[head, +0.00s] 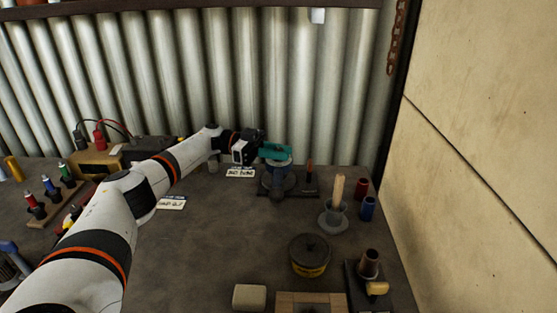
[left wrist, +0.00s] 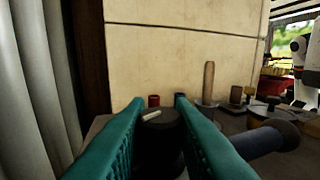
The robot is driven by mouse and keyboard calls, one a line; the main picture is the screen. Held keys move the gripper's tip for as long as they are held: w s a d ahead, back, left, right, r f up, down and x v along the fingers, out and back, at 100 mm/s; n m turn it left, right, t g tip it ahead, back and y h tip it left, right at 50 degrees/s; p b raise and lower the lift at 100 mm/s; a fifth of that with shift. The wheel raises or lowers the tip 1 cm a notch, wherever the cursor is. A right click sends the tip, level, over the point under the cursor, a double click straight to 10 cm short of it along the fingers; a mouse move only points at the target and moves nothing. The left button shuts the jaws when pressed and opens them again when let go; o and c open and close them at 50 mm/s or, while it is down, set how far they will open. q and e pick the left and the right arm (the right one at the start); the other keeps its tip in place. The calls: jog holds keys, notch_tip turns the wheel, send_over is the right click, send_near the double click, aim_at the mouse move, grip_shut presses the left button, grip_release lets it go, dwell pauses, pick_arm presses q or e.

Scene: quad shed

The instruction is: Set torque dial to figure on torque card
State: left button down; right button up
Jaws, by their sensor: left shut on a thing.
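The torque dial (left wrist: 160,128) is a dark round knob with a pale pointer mark on its top, seen in the left wrist view. My left gripper (head: 275,152) has teal fingers, which also show in the left wrist view (left wrist: 158,103) on both sides of the dial. It is shut on the dial. In the head view the fingers hide most of the dial above a blue-grey tool body (head: 277,186) on a dark base. My right gripper is not in view.
Right of the tool are a wooden-handled brush in a grey cup (head: 333,217), a red cylinder (head: 361,188) and a blue cylinder (head: 367,208). A dark round tin (head: 309,255) stands nearer. A corrugated wall (head: 220,80) closes the back. The bench middle is clear.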

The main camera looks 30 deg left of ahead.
aim_at(279, 149)
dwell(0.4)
pick_arm(q)
jog(key=c, duration=1.3)
grip_release()
notch_tip(279, 149, up, 10)
jog(key=shift+r, duration=0.1)
